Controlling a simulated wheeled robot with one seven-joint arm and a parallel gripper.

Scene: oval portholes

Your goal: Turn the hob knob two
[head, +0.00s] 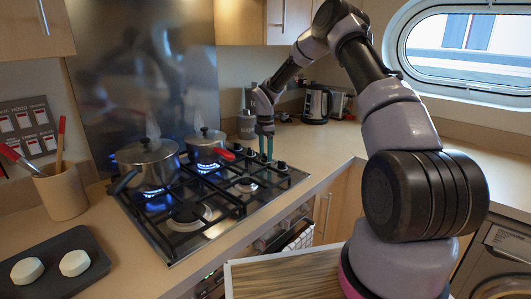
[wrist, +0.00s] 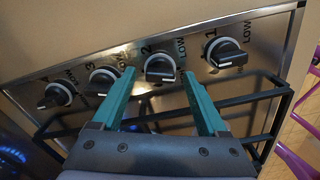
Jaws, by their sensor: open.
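The hob knobs sit in a row on the steel panel in the wrist view, each black with a pale ring and numbered. Knob two (wrist: 160,68) shows between and just beyond my teal fingertips, its pointer bar lying roughly across the picture. Knob one (wrist: 227,53) is to its right, knob three (wrist: 103,80) to its left, and knob four (wrist: 55,95) farther left. My gripper (wrist: 158,76) is open, with one finger on each side of knob two; I cannot tell whether either touches it. In the head view my gripper (head: 266,154) points down at the knob row, partly hiding it.
Two lidded pots, a larger one (head: 148,165) and a smaller one (head: 206,146), stand over lit blue flames. Black pan supports (head: 240,205) lie close by the knobs. A kettle (head: 317,104) stands behind on the counter. The counter right of the hob is clear.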

